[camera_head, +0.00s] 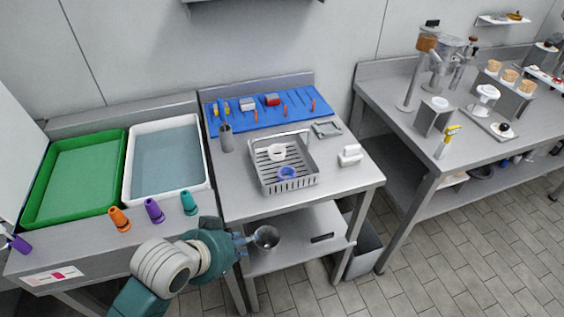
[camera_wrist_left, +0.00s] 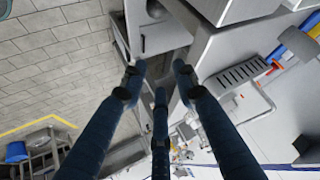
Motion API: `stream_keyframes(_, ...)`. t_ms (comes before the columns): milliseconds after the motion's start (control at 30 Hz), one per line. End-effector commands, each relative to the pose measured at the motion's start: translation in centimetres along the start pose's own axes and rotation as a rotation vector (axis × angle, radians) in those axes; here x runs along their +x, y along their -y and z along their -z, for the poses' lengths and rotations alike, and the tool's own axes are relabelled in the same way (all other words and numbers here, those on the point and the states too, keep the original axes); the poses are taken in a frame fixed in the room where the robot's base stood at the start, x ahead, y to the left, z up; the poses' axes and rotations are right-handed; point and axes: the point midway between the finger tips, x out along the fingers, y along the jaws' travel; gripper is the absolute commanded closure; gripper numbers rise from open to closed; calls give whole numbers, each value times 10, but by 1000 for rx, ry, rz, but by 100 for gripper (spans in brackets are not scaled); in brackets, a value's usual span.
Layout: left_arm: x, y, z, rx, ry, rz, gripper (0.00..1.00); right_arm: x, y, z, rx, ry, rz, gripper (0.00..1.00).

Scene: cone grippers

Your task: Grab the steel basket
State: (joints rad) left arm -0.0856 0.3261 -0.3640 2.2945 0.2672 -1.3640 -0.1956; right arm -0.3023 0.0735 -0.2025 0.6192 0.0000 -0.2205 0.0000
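The steel basket (camera_head: 264,168) is a grey, slotted, open-topped tray with a raised handle at its back edge. It sits on the middle steel table (camera_head: 338,185) in the head view. A white ring-shaped piece (camera_head: 277,152) and a blue ring-shaped piece (camera_head: 287,172) lie in it. My left gripper (camera_head: 246,240) is in front of and below the tabletop's front edge, apart from the basket. In the left wrist view the gripper's dark fingers (camera_wrist_left: 160,78) are spread with nothing between them. A slotted grey surface, likely the basket (camera_wrist_left: 240,76), shows to their right. My right gripper is not visible.
A blue mat with tools (camera_head: 262,112) lies behind the basket. A grey cylinder (camera_head: 226,139) stands left of it, white blocks (camera_head: 349,155) right. A metal cup (camera_head: 266,238) is on the lower shelf by my gripper. Colored cones, including a teal one (camera_head: 189,203), line the left table.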

Motion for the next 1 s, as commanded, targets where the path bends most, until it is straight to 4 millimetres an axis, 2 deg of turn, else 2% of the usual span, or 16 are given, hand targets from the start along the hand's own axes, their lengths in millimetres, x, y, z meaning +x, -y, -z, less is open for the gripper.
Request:
stream_keyframes(33, 3, 9, 24, 70, -42, 3, 70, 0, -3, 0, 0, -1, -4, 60)
stream_keyframes(200, 8, 34, 106, 338, -177, 3, 70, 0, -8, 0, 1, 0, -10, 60)
stream_keyframes(300, 4, 56, 149, 491, -238, 22, 70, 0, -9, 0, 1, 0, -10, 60)
stream_keyframes(400, -3, 79, 182, 602, -277, 48, 70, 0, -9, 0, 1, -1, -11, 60)
stream_keyframes(500, -11, 99, 204, 672, -299, 73, 70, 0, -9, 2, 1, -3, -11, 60)
stream_keyframes(667, -17, 116, 222, 723, -317, 96, 70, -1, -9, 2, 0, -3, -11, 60)
stream_keyframes(1000, 24, 116, 239, 727, -319, 96, 70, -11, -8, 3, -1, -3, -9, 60)
